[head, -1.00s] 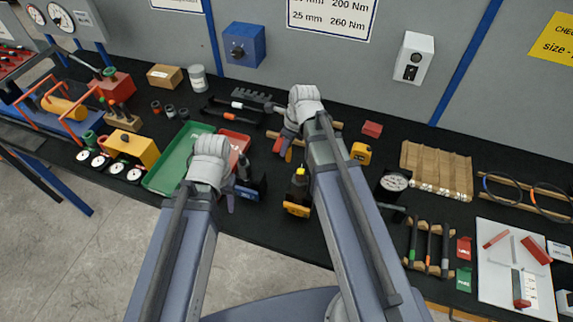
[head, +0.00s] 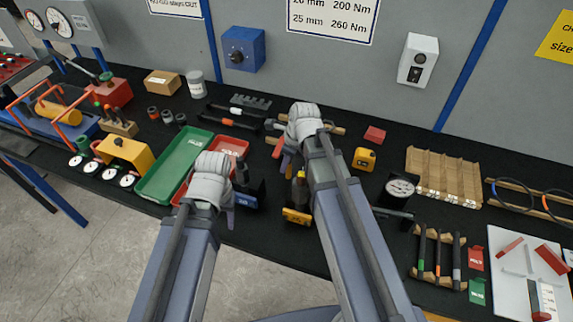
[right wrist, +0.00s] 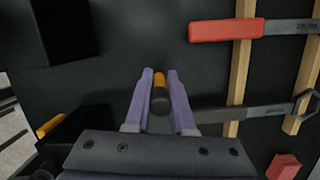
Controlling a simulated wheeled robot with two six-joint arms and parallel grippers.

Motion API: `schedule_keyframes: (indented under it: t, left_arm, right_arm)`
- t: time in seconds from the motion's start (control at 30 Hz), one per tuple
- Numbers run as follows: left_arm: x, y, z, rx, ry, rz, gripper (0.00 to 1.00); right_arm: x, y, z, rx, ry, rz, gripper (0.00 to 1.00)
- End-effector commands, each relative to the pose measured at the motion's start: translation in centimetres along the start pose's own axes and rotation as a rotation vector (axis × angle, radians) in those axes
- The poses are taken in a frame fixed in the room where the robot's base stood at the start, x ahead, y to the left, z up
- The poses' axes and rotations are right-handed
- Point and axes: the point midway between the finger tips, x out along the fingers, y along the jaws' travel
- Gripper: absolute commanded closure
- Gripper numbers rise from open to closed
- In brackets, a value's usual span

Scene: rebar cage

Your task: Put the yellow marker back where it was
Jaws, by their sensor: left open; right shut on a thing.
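The yellow marker (right wrist: 159,88), a short cylinder with a yellow-orange end and a dark end, is between the fingers of my right gripper (right wrist: 159,92) in the right wrist view. The gripper is shut on it, above the black mat.
A green tray (head: 172,168) and a red tray (head: 231,146) lie left. A red-handled wrench (right wrist: 226,30) lies across wooden rails (right wrist: 240,75) beside my right gripper. A yellow tape measure (head: 364,159) and a round gauge (head: 400,188) are to the right.

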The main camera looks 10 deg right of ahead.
Motion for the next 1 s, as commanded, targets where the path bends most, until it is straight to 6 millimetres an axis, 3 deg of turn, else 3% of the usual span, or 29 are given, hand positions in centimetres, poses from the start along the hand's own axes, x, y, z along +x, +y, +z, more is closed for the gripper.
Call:
schedule_keyframes:
  t: [0.07,0.1,0.37,0.77,1.0]
  left_arm:
    - [0.3,0.0,0.0,0.000,0.000,0.000,0.50]
    - [0.4,0.0,0.0,0.000,0.000,0.000,0.50]
    - [0.2,0.0,0.0,0.000,0.000,0.000,0.50]
    - [-0.2,0.0,0.0,0.000,0.000,0.000,0.50]
    - [-2.4,-0.2,0.1,0.000,0.000,0.000,0.50]
  right_arm:
    - [0.3,0.0,-0.1,0.000,0.000,0.000,1.00]
    - [0.4,0.0,-0.1,0.000,0.000,0.000,0.77]
    - [0.2,0.0,-0.1,0.000,0.000,0.000,0.48]
    - [-0.2,0.0,0.1,0.000,0.000,0.000,0.48]
    - [-2.4,0.0,0.1,0.001,0.000,0.000,0.48]
